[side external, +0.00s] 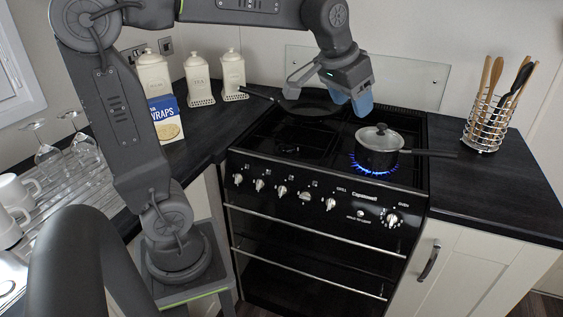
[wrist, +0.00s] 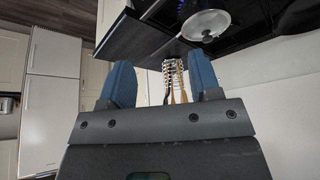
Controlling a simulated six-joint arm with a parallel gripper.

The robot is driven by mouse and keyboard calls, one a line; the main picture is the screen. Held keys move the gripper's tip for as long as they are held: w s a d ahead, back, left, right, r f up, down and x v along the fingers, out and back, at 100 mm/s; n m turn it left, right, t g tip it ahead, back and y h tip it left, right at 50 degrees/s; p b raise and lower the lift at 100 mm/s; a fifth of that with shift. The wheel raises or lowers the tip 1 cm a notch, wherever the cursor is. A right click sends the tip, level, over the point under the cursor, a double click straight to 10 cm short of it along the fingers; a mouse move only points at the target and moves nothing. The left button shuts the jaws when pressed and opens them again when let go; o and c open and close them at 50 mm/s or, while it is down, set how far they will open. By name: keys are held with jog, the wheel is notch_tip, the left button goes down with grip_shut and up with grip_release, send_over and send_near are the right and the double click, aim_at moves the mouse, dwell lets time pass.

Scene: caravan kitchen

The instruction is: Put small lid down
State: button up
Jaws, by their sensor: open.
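The small lid (side external: 379,134) is glass with a dark knob and sits on the small black saucepan (side external: 378,158). The saucepan stands on the front right burner, with a blue flame under it and its handle pointing right. The lid also shows in the wrist view (wrist: 206,24), at the top right. My gripper (side external: 361,101) is above the hob, up and to the left of the lid and apart from it. Its blue fingers are spread with nothing between them, as the wrist view (wrist: 162,84) also shows.
A black frying pan (side external: 306,104) lies on the back left of the hob (side external: 270,131). A utensil holder (side external: 483,126) stands on the right worktop (side external: 500,190), which has free room. Canisters (side external: 197,80) and a wraps box (side external: 166,120) stand at left.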

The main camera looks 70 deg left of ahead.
jog(key=s+d+f, duration=0.2)
jog(key=s+f, duration=0.1)
jog(key=s, duration=0.5)
jog(key=s+d+f+m, duration=0.1)
jog(key=s+d+f, duration=0.2)
jog(key=s, duration=0.6)
jog(key=shift+d+f+h, duration=0.25)
jog(key=shift+f+h, duration=0.05)
jog(key=shift+f, duration=0.35)
